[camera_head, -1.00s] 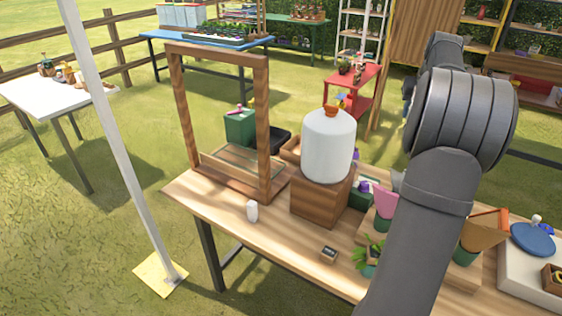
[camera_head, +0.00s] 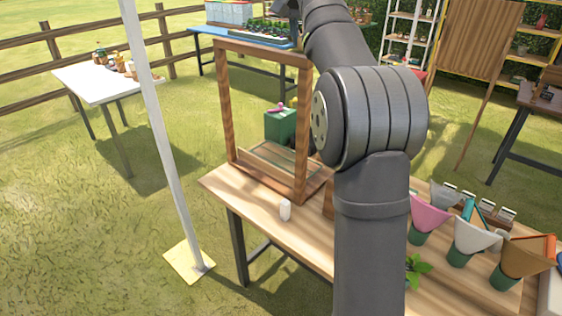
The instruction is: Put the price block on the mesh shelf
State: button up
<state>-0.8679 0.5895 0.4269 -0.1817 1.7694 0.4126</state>
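My gripper is not in view; only my dark grey arm shows, crossing the middle of the picture. The price block is not clearly visible now. A small wooden block with a dark face, seen earlier on the front of the wooden table (camera_head: 268,203), is hidden behind my arm. I cannot tell for sure which thing is the mesh shelf. A white rack with several levels (camera_head: 408,40) stands at the back right. An upright wooden frame (camera_head: 228,110) with a low panel at its base stands on the table's left end.
Cone-wrapped pots, including a pink one (camera_head: 430,216), stand to the right of my arm. A white pole (camera_head: 165,150) rises at left. A green box (camera_head: 280,126) is behind the frame.

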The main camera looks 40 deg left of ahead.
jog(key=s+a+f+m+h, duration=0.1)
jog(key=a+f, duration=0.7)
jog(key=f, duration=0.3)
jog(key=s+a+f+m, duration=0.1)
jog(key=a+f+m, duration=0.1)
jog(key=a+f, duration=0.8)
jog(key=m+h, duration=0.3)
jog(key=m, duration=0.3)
send_over(292, 170)
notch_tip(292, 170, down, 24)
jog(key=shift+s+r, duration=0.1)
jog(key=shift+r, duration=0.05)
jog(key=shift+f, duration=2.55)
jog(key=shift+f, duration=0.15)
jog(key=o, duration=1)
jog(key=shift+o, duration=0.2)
